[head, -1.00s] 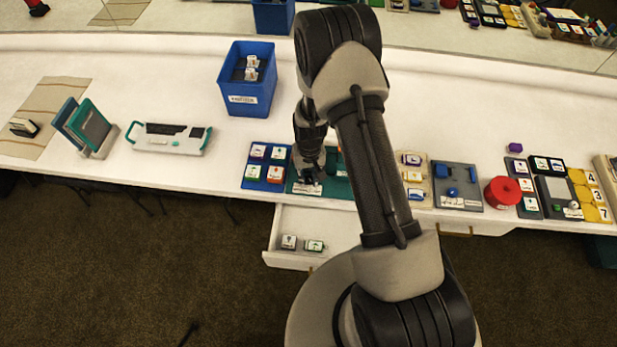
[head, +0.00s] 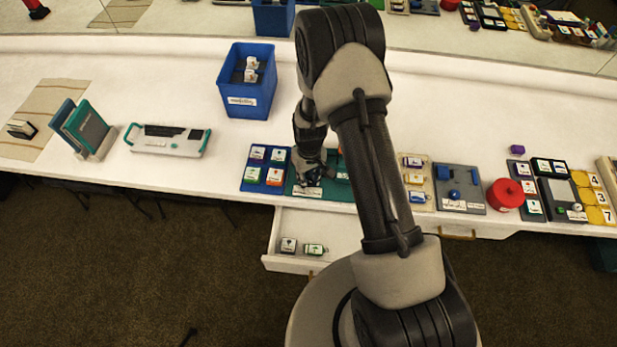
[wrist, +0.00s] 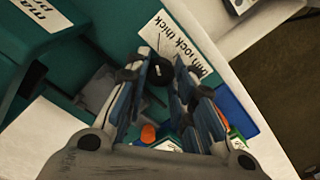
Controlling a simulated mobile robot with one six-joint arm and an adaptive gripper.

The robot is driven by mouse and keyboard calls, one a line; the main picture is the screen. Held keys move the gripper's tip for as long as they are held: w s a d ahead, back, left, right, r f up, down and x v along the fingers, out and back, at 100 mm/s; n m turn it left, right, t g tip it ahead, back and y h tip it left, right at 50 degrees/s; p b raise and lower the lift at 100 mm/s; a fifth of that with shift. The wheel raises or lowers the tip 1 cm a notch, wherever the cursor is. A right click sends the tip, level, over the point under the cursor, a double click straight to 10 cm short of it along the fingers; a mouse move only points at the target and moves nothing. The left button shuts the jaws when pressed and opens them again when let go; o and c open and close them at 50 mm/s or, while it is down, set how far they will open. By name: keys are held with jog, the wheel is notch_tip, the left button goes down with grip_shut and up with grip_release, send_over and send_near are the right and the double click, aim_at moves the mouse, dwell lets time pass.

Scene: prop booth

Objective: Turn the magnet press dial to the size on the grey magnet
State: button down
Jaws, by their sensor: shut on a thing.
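The magnet press (head: 302,191) is a dark green unit at the table's front edge, with a white label strip. My gripper (wrist: 160,72) is shut on a small black dial (wrist: 158,68) beside that label. In the head view my gripper (head: 312,179) is over the press and hides the dial. The dial's exact setting cannot be read. A grey magnet with a white face (head: 288,245) lies in the open drawer; its print is too small to read.
The open drawer (head: 275,259) below the press also holds a green-edged piece (head: 315,249). A blue tray of magnets (head: 253,186) sits left of the press. A blue bin (head: 250,100) stands behind.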

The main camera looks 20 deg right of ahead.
aim_at(309, 180)
jog(key=c, duration=1.6)
grip_release()
jog(key=shift+r, duration=0.1)
notch_tip(309, 180, up, 12)
jog(key=shift+d, duration=0.1)
